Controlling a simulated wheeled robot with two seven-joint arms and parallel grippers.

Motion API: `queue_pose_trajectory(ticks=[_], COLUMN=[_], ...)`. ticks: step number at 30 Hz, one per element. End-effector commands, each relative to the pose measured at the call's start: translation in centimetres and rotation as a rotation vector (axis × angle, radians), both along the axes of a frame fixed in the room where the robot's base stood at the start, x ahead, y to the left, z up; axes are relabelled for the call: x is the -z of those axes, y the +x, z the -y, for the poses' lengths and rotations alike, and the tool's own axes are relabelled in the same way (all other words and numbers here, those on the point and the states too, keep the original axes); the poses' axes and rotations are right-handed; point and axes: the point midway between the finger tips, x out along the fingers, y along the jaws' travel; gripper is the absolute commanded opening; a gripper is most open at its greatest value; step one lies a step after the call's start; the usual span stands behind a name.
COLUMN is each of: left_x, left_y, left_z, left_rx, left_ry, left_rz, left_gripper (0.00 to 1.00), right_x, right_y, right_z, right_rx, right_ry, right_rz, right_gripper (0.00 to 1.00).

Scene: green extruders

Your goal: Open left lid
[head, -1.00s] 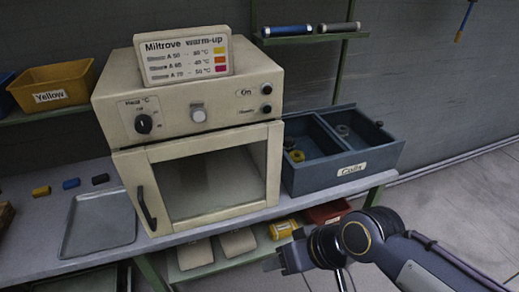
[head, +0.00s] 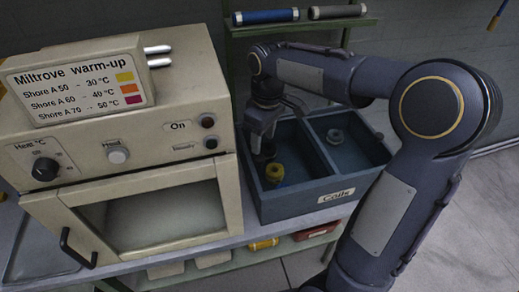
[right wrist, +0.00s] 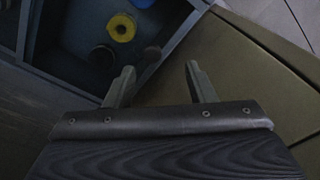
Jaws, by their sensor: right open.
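I cannot make out anything that is clearly a left lid. A cream warm-up oven (head: 120,190) fills the left of the head view. Its front door, with a dark handle (head: 78,250), is shut. A blue-grey two-compartment bin (head: 290,205) labelled "Coils" stands to its right, open at the top. My right gripper (head: 259,148) is over the bin's left compartment, close to the oven's side, pointing down. In the right wrist view its two fingers (right wrist: 161,86) are apart with nothing between them. My left gripper is out of view.
A sign (head: 78,82) stands on the oven. Blue and grey rolls lie on a shelf (head: 300,27) behind. A yellow item (head: 263,243) sits on the lower shelf.

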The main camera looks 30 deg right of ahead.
Motion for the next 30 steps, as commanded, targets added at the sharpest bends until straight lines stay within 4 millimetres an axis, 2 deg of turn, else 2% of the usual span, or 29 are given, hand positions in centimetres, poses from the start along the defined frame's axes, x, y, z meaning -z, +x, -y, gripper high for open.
queue_pose_trajectory(ticks=[1, 5, 8, 16, 21, 30], left_x=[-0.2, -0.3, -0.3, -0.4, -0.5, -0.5], left_y=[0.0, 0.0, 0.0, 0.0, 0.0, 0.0], left_z=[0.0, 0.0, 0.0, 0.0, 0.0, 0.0], left_rx=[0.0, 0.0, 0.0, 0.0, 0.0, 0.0], left_ry=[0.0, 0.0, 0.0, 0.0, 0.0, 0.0], left_rz=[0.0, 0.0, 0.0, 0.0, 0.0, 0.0], left_gripper=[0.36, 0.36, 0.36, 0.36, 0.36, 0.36], right_x=[0.2, 0.9, 1.9, 6.2, 8.0, 8.4], right_y=[1.0, 2.2, 2.3, 2.1, 2.2, 2.2], right_z=[0.0, 0.1, 0.2, 0.2, 0.2, 0.2], right_rx=[-0.023, -0.056, -0.06, -0.059, -0.058, -0.057], right_ry=[-0.016, -0.04, -0.044, -0.043, -0.043, -0.042], right_rz=[-0.019, -0.041, -0.045, -0.045, -0.043, -0.04], right_gripper=[0.5, 0.5, 0.5, 0.5, 0.5, 0.5])
